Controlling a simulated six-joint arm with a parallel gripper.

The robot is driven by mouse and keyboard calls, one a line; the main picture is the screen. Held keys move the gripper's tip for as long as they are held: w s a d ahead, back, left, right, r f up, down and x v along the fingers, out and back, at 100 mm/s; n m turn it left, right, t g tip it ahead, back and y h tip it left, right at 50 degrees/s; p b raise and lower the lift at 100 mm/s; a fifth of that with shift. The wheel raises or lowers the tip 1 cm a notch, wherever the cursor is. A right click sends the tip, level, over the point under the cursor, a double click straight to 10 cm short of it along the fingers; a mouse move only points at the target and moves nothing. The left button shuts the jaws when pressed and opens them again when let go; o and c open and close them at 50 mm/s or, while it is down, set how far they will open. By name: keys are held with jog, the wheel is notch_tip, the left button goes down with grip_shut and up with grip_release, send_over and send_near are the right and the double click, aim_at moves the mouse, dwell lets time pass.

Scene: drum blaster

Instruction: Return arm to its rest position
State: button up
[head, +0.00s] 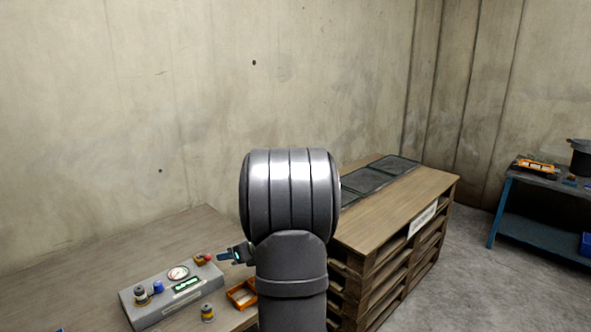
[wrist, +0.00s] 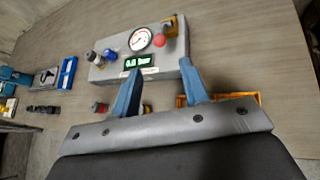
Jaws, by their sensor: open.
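My gripper (head: 226,256) is small in the head view, partly hidden behind my arm, above the wooden table near the right end of a grey control box (head: 160,305). In the wrist view my gripper (wrist: 160,68) shows two blue fingers spread apart with nothing between them. The control box (wrist: 115,70) lies beyond the fingertips, with a round gauge (wrist: 140,39), a red knob (wrist: 166,42) and a green display reading about 0.0 bar (wrist: 140,61). My arm rises through the middle of the head view.
An orange tray (head: 234,298) and a small cylinder (head: 207,316) are on the table (head: 190,230) by the box. A pallet bench (head: 420,195) with dark panels stands right of my arm. A blue workbench (head: 535,230) is at far right. Blue items (wrist: 67,73) lie left in the wrist view.

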aim_at(210, 258)
jog(key=x, duration=1.1)
jog(key=shift+w+a+f, duration=0.15)
jog(key=shift+a+f, duration=0.05)
jog(key=shift+a, duration=0.1)
jog(key=v, duration=1.8)
jog(key=x, duration=1.7)
jog(key=shift+w+a+f, duration=0.1)
jog(key=shift+a+f, duration=0.1)
jog(key=shift+a, duration=0.05)
jog(key=shift+w+a+f, duration=0.1)
jog(key=shift+w+f, duration=0.05)
jog(key=shift+f, duration=0.05)
jog(key=shift+s+f+t+y, duration=0.2)
jog(key=shift+f+t+y, duration=0.4)
jog(key=shift+t+y, duration=0.3)
jog(key=f+n+t+y, duration=0.1)
jog(key=f+y, duration=0.1)
jog(key=y, duration=0.1)
jog(key=shift+t, duration=0.4)
jog(key=v, duration=0.8)
